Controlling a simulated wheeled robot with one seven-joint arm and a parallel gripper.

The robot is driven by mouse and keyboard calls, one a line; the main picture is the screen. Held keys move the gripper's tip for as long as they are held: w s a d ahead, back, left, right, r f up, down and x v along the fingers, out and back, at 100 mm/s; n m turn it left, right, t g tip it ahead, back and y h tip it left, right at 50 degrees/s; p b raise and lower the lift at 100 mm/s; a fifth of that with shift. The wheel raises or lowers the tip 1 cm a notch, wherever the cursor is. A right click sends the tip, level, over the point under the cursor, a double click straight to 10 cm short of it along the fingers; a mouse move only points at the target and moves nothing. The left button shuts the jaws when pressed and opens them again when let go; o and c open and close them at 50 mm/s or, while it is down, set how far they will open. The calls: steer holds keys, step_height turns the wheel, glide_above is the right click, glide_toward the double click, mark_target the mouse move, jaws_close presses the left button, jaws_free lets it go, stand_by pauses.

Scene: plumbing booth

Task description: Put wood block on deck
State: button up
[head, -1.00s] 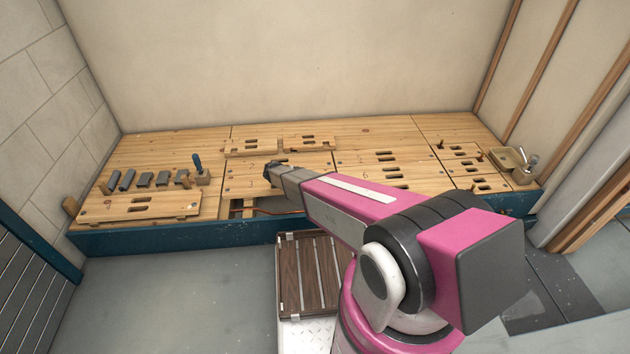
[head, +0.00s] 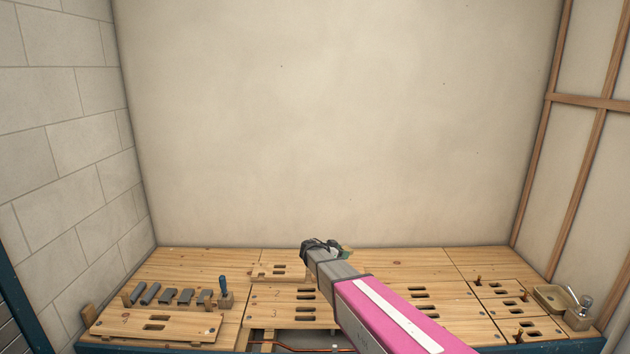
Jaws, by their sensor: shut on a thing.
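The wooden deck (head: 205,263) runs along the back wall. My gripper (head: 344,250) is over the back middle of the deck, at the far end of my arm. It is shut on a small tan and greenish piece (head: 347,254), seemingly the wood block. Only a sliver of this piece shows beside the dark jaws, so its shape and any contact with the deck cannot be told.
Grey pieces (head: 168,296) stand in a row at left, beside a blue-handled tool (head: 224,290). A slotted board (head: 158,325) lies before them. An opening with a copper pipe (head: 300,347) is at front middle. A tray (head: 553,298) sits at right. My arm hides part of the deck.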

steer(key=s+d+r+n+t+y, duration=0.1)
steer(key=d+r+n+t+y, duration=0.1)
steer(key=r, duration=1.3)
steer(key=s+d+r+n+t+y, duration=0.1)
steer(key=r+n+y, duration=0.4)
steer(key=r, duration=1)
steer(key=s+d+r+n+t+y, duration=0.1)
steer(key=d+r+n+t+y, duration=0.2)
steer(key=r, duration=1.2)
steer(key=shift+d+r+n+y, duration=0.15)
steer(key=shift+d+n+y, duration=0.45)
steer(key=shift+d, duration=0.4)
